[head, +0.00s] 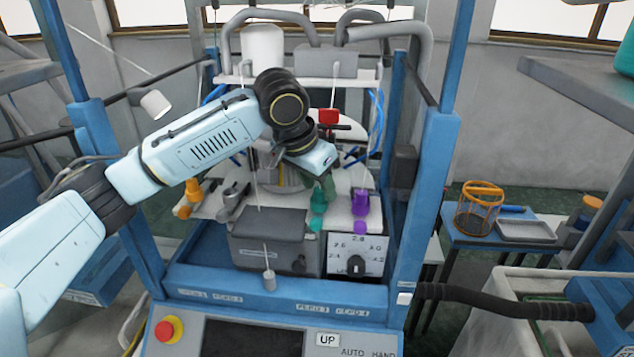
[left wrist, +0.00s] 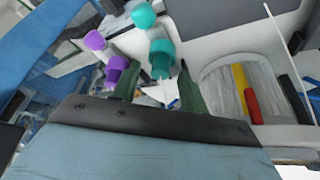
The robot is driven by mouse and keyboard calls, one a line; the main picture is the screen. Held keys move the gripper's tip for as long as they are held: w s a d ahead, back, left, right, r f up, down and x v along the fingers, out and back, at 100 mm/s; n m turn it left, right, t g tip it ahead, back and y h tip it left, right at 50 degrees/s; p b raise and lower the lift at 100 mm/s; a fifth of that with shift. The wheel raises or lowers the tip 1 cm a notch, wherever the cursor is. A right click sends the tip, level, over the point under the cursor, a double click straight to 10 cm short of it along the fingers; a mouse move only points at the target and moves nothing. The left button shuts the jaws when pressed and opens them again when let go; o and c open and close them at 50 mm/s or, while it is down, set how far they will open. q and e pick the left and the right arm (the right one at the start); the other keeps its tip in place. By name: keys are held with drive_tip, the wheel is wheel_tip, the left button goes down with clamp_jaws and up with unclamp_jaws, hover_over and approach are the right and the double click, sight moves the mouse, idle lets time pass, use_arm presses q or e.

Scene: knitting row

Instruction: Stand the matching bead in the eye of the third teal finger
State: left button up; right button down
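In the head view, a teal finger (head: 318,203) stands at the front of the white plate, with a teal bead (head: 315,225) at its near end. A purple finger (head: 360,202) and a purple bead (head: 361,227) are to its right. My left gripper (head: 322,182) is just above and behind the teal finger. The left wrist view shows its two dark green fingers (left wrist: 159,72) apart, with the teal finger (left wrist: 161,57) beyond and between their tips; I cannot tell if they touch. The teal bead (left wrist: 144,16) lies farther out. My right gripper is not in view.
A yellow-orange finger (head: 193,190) and a grey one (head: 234,197) stand left on the plate. A grey box (head: 268,240) and a dial panel (head: 357,262) are in front. Blue frame posts flank the machine. An orange wire basket (head: 479,210) and metal tray (head: 526,231) are at right.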

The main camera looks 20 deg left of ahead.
use_arm(q)
drive_tip(key=b+v, duration=0.1)
drive_tip(key=v, duration=1.2)
drive_tip(key=shift+r+b, duration=0.2)
drive_tip(key=shift+b, duration=0.15)
drive_tip(key=shift+s, duration=0.1)
